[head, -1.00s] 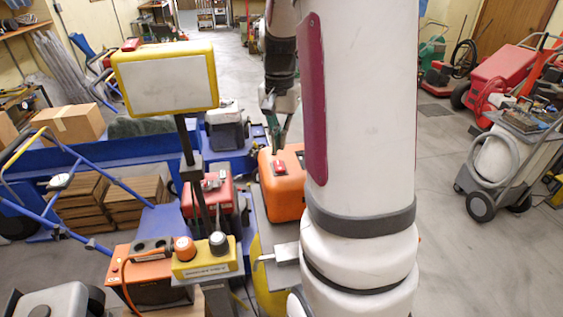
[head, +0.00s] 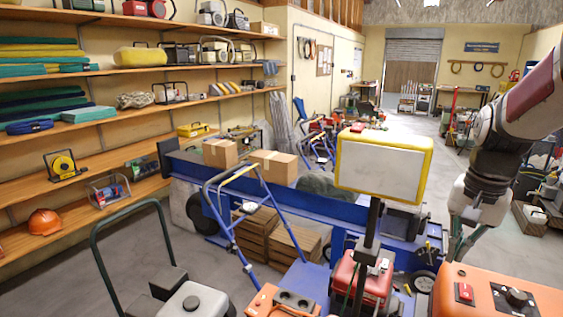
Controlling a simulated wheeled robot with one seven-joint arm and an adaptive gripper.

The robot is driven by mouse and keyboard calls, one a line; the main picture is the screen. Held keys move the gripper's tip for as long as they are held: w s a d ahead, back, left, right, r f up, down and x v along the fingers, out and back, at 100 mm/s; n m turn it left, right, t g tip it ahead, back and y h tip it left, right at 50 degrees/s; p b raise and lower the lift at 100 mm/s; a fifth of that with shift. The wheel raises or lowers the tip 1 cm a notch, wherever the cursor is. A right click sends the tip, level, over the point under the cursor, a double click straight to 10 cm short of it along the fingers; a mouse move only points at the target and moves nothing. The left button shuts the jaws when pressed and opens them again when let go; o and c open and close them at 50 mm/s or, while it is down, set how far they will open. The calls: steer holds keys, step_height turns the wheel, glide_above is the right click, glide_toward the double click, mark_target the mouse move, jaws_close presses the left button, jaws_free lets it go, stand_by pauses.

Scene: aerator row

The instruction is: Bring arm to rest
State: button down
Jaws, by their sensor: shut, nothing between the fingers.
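My arm comes in from the right edge of the head view, its white and dark grey links bent downward. My gripper (head: 456,252) hangs at its lower end, shut and empty. It shows just behind the upper left edge of the orange machine (head: 535,290) at the bottom right. The fingertips are partly hidden there, and I cannot tell how far they are from the machine.
A yellow-framed panel (head: 383,165) stands on a post left of my gripper, above a red machine (head: 362,278). A blue trailer (head: 290,207) holds cardboard boxes (head: 273,166). Shelves (head: 100,72) line the left wall. Clear floor (head: 400,118) runs toward the rear shutter.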

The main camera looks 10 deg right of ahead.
steer(key=s+a+r+n+t, duration=0.2)
steer(key=s+a+n, duration=0.3)
steer(key=a, duration=0.5)
steer(key=s+a+r+n+t, duration=0.2)
steer(key=s+a+r+n, duration=0.2)
steer(key=s+a, duration=0.3)
steer(key=a+n, duration=0.1)
steer(key=a, duration=0.2)
steer(key=shift+r+n, duration=0.2)
steer(key=shift+n, duration=0.2)
